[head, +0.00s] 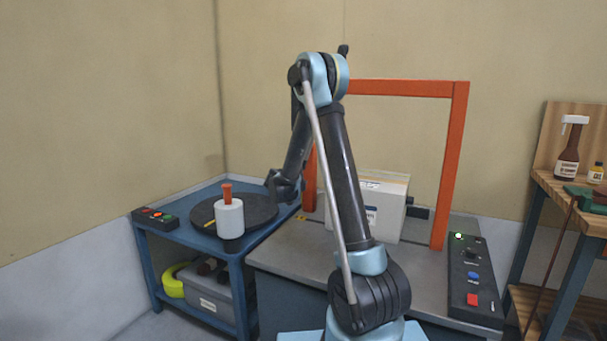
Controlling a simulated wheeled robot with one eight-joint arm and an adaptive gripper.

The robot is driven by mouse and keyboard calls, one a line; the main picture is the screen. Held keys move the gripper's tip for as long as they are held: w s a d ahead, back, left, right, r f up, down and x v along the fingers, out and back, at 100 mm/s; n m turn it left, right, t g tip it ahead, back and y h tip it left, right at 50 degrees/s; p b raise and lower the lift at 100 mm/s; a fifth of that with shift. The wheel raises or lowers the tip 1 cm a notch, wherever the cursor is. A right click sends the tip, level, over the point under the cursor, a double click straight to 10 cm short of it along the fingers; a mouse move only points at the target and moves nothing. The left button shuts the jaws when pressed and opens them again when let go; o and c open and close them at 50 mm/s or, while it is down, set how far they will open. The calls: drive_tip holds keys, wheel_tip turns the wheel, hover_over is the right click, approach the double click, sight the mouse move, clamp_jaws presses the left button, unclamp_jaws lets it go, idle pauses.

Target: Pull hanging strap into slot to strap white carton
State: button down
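The white carton (390,207) stands upright on the grey machine table, inside an orange arch (447,170). My arm covers its left part. A yellowish band runs along its top edge. A small dark block (418,212) sits just right of the carton; I cannot tell whether it is the slot. I cannot make out a hanging strap; it may be behind my arm. My gripper (284,188) hangs left of the carton and arch, above the gap between the blue cart and the machine table. It is small and dark, and its finger opening cannot be made out.
A blue cart (180,218) at the left carries a dark turntable (263,210), a white roll (230,218) with an orange handle and a button box (155,217). A control panel (472,280) lies at the machine table's right. A wooden bench (565,195) with bottles stands far right.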

wheel_tip(320, 180, down, 7)
drive_tip(key=shift+a+f, duration=0.15)
idle(0.5)
drive_tip(key=c, duration=1.8)
unclamp_jaws()
drive_tip(key=v, duration=1.2)
drive_tip(key=shift+f, duration=0.1)
